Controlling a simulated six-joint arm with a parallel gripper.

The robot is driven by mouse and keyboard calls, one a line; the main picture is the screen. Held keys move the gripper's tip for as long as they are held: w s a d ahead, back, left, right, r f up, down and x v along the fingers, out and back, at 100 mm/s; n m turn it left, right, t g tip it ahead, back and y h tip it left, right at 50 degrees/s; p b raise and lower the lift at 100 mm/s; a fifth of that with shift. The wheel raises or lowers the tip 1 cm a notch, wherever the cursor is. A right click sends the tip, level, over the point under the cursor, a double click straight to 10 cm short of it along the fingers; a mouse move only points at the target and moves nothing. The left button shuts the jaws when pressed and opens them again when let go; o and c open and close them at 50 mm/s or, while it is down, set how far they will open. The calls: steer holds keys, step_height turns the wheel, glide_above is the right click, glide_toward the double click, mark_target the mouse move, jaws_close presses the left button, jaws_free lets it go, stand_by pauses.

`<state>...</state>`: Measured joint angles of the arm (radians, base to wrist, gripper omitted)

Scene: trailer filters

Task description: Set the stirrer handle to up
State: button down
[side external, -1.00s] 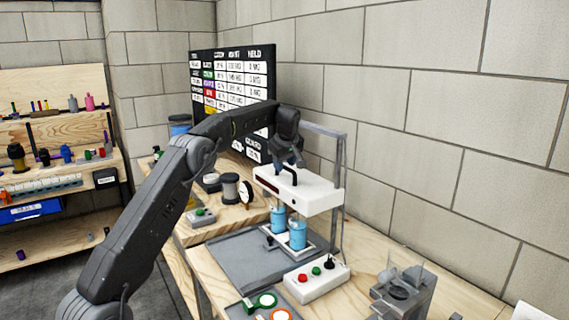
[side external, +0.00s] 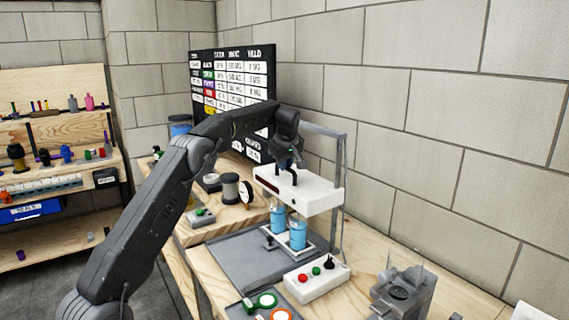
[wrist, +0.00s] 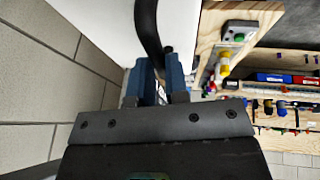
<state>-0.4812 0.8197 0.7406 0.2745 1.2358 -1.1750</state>
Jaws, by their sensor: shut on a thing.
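The stirrer is a white head (side external: 305,193) on a grey frame, above two beakers of blue liquid (side external: 297,235). Its handle (wrist: 149,30) is a black curved bar on top of the white head. My gripper (side external: 288,163) is at the top of the head, pointing down. In the wrist view my gripper (wrist: 158,72) has its two blue fingers on either side of the black handle and is shut on it. The fingers hide part of the handle.
A white control box (side external: 317,281) with red and green buttons and a black lever stands in front. A grey clear-walled fixture (side external: 403,290) is at the right. A block wall is close behind.

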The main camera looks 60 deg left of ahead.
steer(key=shift+r, duration=2.1)
steer(key=c, duration=1.1)
jaws_free()
steer(key=shift+f, duration=0.1)
steer(key=shift+v, duration=3.75)
